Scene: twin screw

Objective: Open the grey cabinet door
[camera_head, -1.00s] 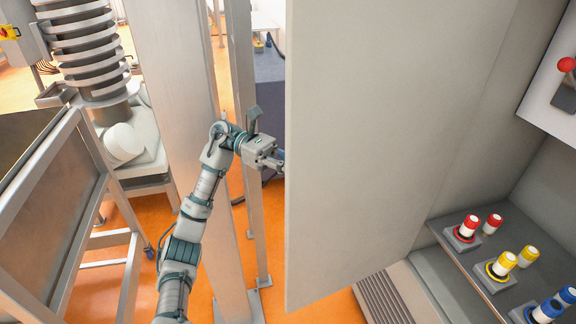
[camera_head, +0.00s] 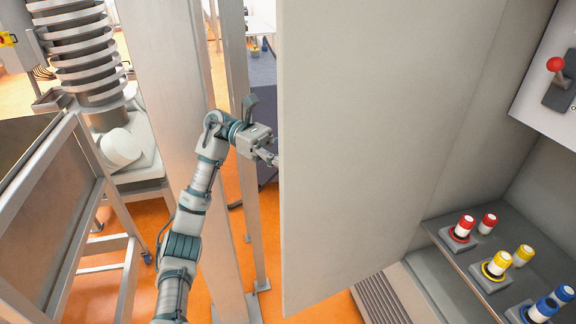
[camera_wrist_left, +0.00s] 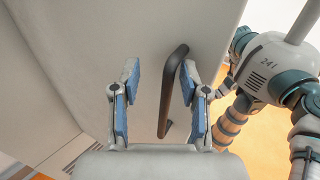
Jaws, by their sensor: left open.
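The grey cabinet door (camera_head: 370,150) stands swung out from the cabinet, showing its broad flat face in the head view. My left gripper (camera_head: 272,158) is at the door's free left edge, its fingertips close to the far side and partly hidden. In the left wrist view the door (camera_wrist_left: 95,40) fills the back, with a long dark handle (camera_wrist_left: 168,95) on it. The left gripper (camera_wrist_left: 158,85) is open there, its blue-padded fingers on either side of the handle, which lies nearer the right finger. Contact cannot be told. My right gripper is out of view.
Inside the cabinet, a shelf (camera_head: 460,262) carries red, yellow and blue buttons (camera_head: 500,262). A red-knobbed lever (camera_head: 556,65) is on a white panel at upper right. A metal post (camera_head: 185,140) stands behind my left arm, and a metal-framed table (camera_head: 60,200) at left.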

